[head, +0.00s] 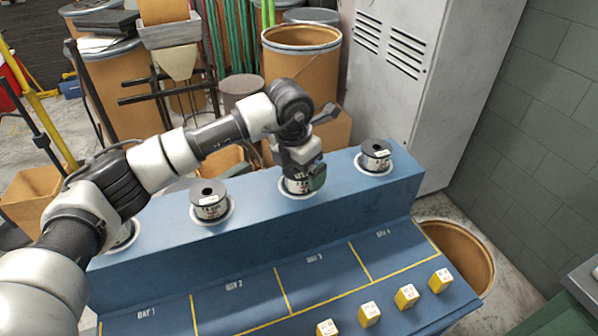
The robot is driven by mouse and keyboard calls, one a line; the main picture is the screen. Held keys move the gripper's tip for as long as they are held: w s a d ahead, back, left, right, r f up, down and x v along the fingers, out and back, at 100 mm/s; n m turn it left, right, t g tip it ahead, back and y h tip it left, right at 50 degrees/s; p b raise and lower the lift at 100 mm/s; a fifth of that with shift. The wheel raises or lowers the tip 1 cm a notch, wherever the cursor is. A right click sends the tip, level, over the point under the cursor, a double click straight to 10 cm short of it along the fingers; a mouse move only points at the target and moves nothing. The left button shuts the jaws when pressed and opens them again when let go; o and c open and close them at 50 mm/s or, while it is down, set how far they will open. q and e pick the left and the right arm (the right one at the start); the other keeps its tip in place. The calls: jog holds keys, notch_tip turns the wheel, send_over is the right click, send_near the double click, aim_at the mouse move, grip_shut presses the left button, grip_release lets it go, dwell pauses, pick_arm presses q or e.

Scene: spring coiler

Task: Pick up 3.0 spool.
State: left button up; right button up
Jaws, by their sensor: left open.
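Several dark-topped spools with white labels sit in round white-rimmed seats along the blue bench's upper ledge. One spool (297,186) is under my left gripper (303,178), which points down over it with open jaws around or just above it; I cannot tell whether they touch. The gripper hides most of that spool's top. Another spool (210,203) stands to its left and another (376,157) to its right. A further spool (121,236) at the far left is partly hidden by my left arm. The labels are too small to read surely, so I cannot tell which is 3.0.
The blue bench (260,240) has a lower shelf with yellow-lined bays marked BAY 1 to BAY 4, which look empty. Several yellow-and-white blocks (406,297) lie along its front. A grey cabinet (425,80) and brown drums (300,65) stand behind. A brown bin (455,250) is at right.

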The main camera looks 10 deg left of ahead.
pick_arm(q)
jog(key=shift+f, duration=0.1)
jog(key=shift+c, duration=0.5)
jog(key=c, duration=1.1)
jog(key=shift+c, duration=0.2)
